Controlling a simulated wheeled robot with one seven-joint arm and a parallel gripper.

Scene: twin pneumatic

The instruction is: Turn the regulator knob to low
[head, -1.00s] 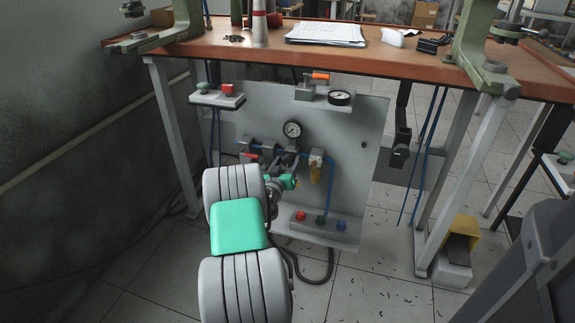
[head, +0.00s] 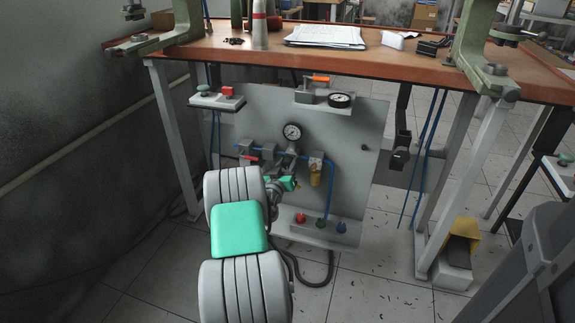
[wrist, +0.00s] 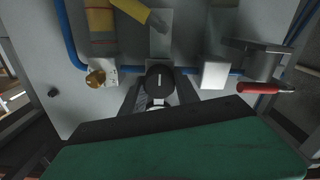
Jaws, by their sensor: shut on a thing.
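The regulator knob (wrist: 159,76) is a round black knob with a short pale mark, near the middle of the wrist view. My gripper (wrist: 160,98) is shut on the knob, with a grey finger on either side of it. The fingers are partly hidden behind my dark and green wrist housing. In the head view, my gripper end (head: 285,182) reaches the grey panel (head: 355,120) just below the round pressure gauge (head: 292,131). My arm hides the knob there. I cannot read a low label or the gauge needle clearly.
A red-handled valve (wrist: 264,87) is right of the knob in the wrist view, and a brass fitting (wrist: 96,78) is left. Blue tubing runs between them. A yellow-bowled filter (head: 316,172) hangs close right of my gripper. The workbench (head: 225,52) overhangs the panel.

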